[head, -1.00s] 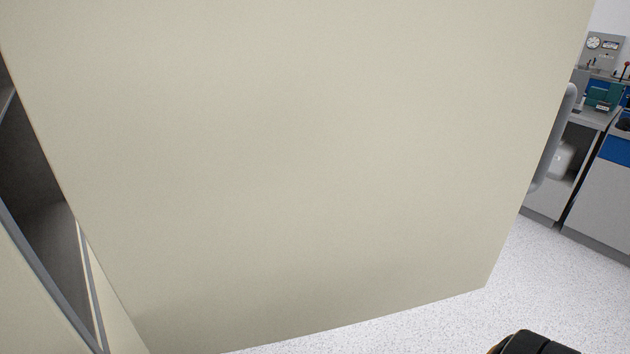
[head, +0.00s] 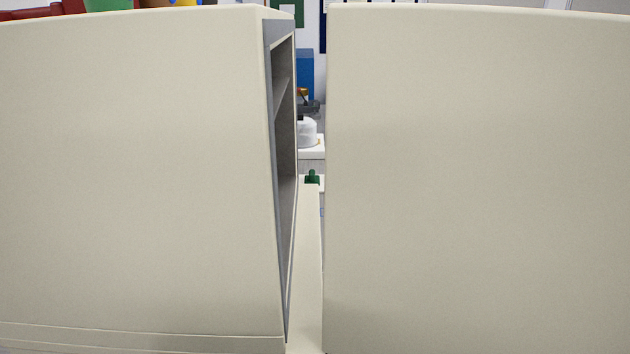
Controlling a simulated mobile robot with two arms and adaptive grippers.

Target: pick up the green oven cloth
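I cannot make out a green oven cloth for sure. A small dark green thing (head: 312,177) shows in the gap at the middle of the head view; it is too small to tell what it is. Neither of my grippers is in view.
A large cream cabinet (head: 130,180) fills the left, its open front showing a grey shelved inside (head: 285,120). A cream panel (head: 480,180), like an open door, fills the right. Through the narrow gap between them show a white rounded object (head: 307,132) and a blue thing (head: 304,72).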

